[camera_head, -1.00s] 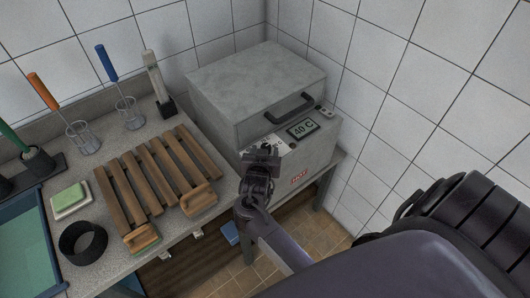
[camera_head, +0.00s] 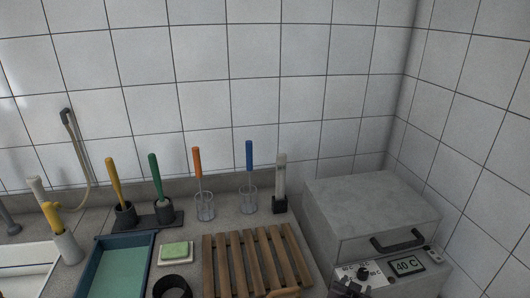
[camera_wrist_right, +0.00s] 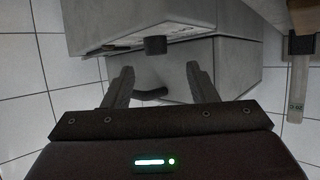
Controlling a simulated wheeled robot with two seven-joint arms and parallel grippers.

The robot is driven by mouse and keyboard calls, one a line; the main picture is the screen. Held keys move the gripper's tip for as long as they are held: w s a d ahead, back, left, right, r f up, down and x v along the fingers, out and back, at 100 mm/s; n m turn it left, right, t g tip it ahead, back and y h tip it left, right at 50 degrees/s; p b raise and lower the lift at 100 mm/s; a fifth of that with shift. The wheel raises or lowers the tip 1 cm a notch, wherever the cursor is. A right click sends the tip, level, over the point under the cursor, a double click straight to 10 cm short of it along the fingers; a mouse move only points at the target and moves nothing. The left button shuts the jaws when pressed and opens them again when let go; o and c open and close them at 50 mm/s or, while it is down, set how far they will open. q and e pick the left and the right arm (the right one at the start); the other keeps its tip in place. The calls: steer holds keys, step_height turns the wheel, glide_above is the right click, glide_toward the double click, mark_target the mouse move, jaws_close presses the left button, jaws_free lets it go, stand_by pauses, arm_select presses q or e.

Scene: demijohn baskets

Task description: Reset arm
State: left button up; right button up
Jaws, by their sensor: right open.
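My right gripper (camera_head: 350,289) shows only in part at the bottom edge of the head view, in front of the grey box's control panel. In the right wrist view its two fingers (camera_wrist_right: 160,82) are apart with nothing held between them. The grey box (camera_head: 370,208) stands in the right corner, its lid down, with a dark handle (camera_head: 398,240) and a display (camera_head: 407,265) reading 40 C. In the wrist view the box (camera_wrist_right: 225,65) appears upside down beyond the fingers, with a dark knob (camera_wrist_right: 156,45). My left gripper is in neither view.
A slatted wooden rack (camera_head: 255,262) lies on the counter left of the box. A soap dish (camera_head: 175,253), a black ring (camera_head: 172,287) and a blue tray (camera_head: 118,268) lie farther left. Several handled brushes stand along the back wall, including an orange one (camera_head: 198,165) and a blue one (camera_head: 249,160).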

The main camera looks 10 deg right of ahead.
steer(key=s+a+r+n+g+y, duration=0.35)
steer(key=s+a+n, duration=0.2)
steer(key=s, duration=0.55)
steer(key=s+a+r+n+g+y, duration=0.4)
steer(key=s+a, duration=0.3)
steer(key=s, duration=0.4)
step_height(320, 180, down, 34)
steer(key=s+y+b, duration=0.1)
steer(key=s+b, duration=0.1)
steer(key=b, duration=0.3)
arm_select(q)
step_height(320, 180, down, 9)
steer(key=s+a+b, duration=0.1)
steer(key=b, duration=0.2)
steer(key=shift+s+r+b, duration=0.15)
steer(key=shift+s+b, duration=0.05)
steer(key=shift+b, duration=0.1)
arm_select(e)
steer(key=s+d+f+g, duration=0.1)
steer(key=s+d+f, duration=0.1)
steer(key=s+f, duration=0.8)
steer(key=s+d+f, duration=0.2)
steer(key=s+f, duration=0.7)
steer(key=f, duration=0.3)
steer(key=shift+s+n+g, duration=0.35)
steer(key=shift+n, duration=0.1)
steer(key=shift+f, duration=0.1)
steer(key=shift+c, duration=0.2)
